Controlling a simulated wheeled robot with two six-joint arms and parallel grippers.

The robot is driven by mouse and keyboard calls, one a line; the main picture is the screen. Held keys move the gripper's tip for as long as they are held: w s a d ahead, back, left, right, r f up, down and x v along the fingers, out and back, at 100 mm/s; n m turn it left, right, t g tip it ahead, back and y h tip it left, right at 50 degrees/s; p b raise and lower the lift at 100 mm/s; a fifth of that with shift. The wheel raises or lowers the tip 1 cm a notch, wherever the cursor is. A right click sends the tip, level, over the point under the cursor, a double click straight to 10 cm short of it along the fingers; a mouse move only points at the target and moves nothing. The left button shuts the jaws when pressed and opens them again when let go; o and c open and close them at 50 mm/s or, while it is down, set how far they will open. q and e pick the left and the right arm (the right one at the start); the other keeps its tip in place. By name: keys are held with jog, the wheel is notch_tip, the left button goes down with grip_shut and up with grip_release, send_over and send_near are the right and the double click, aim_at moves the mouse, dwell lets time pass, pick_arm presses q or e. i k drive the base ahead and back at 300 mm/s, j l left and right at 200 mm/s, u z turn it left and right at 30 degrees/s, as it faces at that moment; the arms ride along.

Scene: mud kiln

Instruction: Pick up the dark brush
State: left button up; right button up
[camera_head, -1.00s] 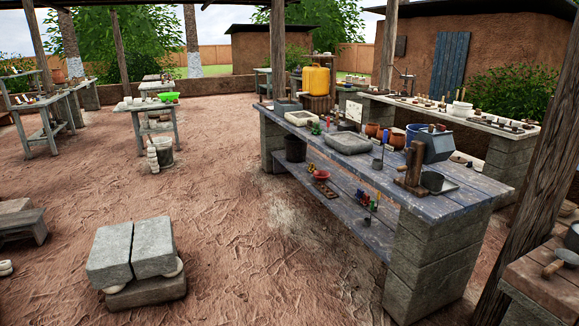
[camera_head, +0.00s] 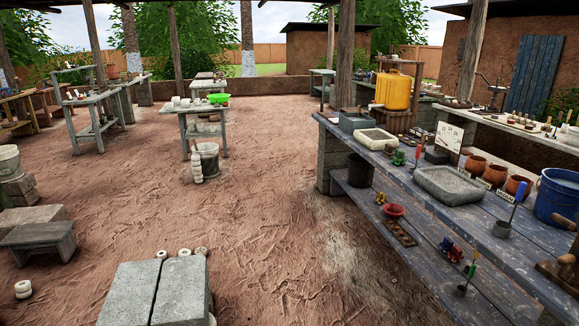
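I cannot make out a dark brush for certain; several small tools on the tables are too small to tell apart. A blue-handled tool (camera_head: 518,194) stands upright in a small grey cup (camera_head: 502,230) on the long blue-grey workbench (camera_head: 478,238) at the right. A thin tool with a green and yellow handle (camera_head: 469,270) stands on the bench's lower shelf. Small dark and light tools (camera_head: 547,124) lie on the pale table behind. Neither of my grippers is in view.
Stone slabs (camera_head: 158,292) sit low in front. A low bench (camera_head: 38,236) and a bucket (camera_head: 8,162) are at the left. Another bucket (camera_head: 207,158) stands by the middle table (camera_head: 190,110). A yellow jerrycan (camera_head: 394,90) is at the right. Open dirt floor (camera_head: 255,200) lies between.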

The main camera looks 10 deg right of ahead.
aim_at(388, 151)
jog(key=i+l+z, duration=0.1)
jog(key=i+z, duration=0.25)
jog(key=i, duration=0.55)
jog(key=i+j+z, duration=0.15)
jog(key=i+z, duration=0.2)
jog(key=i, duration=0.55)
